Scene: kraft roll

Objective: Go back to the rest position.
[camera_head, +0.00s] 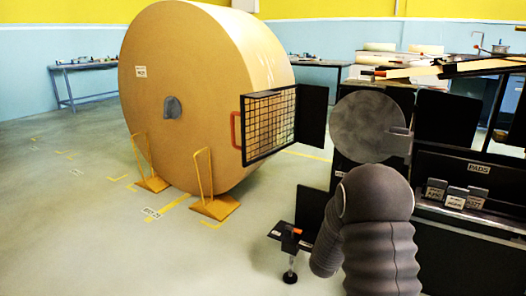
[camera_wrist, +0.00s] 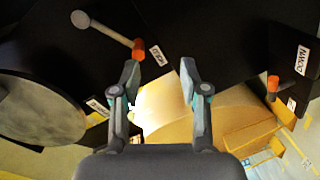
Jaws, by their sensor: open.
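My gripper (camera_wrist: 160,72) shows in the wrist view with its two fingers apart and nothing between them. Beyond the fingers are dark machine panels and a tan surface, probably the kraft roll (camera_wrist: 225,112). In the head view my dark ribbed arm rises at the lower right, and my gripper cannot be made out there. The big kraft roll (camera_head: 185,75) stands on the floor at left centre, with a dark plug (camera_head: 172,108) in its core. Yellow chocks (camera_head: 215,207) stand at its foot.
A mesh gate (camera_head: 269,124) with a red handle stands beside the roll. A grey disc (camera_head: 368,127) and dark machine are right of it. A shelf labelled PADS (camera_head: 478,168) holds several blocks. A lever (camera_wrist: 108,32) shows in the wrist view. Floor at left is clear.

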